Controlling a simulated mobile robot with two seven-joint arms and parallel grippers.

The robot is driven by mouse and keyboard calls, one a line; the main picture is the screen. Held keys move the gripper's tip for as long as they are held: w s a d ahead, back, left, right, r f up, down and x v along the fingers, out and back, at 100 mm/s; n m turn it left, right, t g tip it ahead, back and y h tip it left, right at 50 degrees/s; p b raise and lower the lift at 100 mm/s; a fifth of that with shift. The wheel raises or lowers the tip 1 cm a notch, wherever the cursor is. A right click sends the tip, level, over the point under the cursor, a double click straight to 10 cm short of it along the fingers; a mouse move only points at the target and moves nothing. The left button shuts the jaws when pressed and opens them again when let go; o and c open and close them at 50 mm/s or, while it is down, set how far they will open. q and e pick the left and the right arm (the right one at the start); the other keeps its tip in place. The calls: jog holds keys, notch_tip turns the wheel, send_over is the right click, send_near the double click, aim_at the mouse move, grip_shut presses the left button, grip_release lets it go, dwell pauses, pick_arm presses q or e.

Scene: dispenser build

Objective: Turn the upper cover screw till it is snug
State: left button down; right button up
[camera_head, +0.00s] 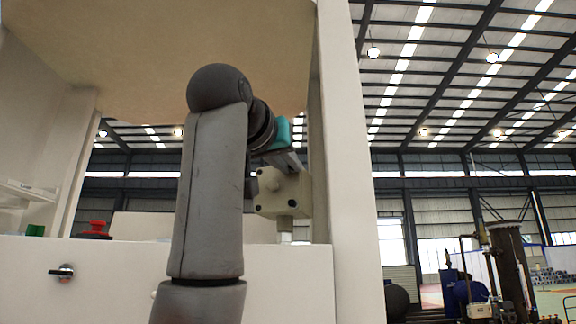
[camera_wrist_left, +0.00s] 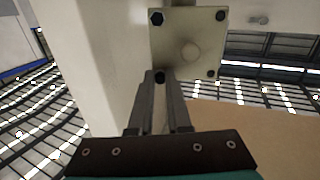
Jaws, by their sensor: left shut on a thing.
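The pale cover plate (camera_wrist_left: 178,52) faces the left wrist camera, with dark screws near its corners and a round boss in the middle. In the head view it is the front of a small beige housing (camera_head: 284,198). My left gripper (camera_wrist_left: 160,84) is shut on the dark cover screw (camera_wrist_left: 160,76) at the plate corner nearest the gripper, which is an upper corner in the head view. In the head view the left gripper (camera_head: 291,163) reaches the top of the housing, partly behind my grey arm. The fingertips cover part of the screw, so its seating is hard to tell. My right gripper is not in view.
A white upright post (camera_head: 349,160) stands close to the right of the housing. A beige panel (camera_head: 170,40) hangs overhead. A red button (camera_head: 95,229), a green button (camera_head: 35,230) and a dark knob (camera_head: 63,272) sit at lower left. Open hall lies to the right.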

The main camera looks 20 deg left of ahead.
pick_arm(q)
jog(key=m, duration=2.6)
jog(key=shift+a+r+m+p, duration=0.15)
jog(key=shift+r+m+p, duration=0.05)
jog(key=shift+m+p, duration=0.2)
jog(key=c, duration=0.9)
grip_release()
jog(key=shift+o, duration=0.2)
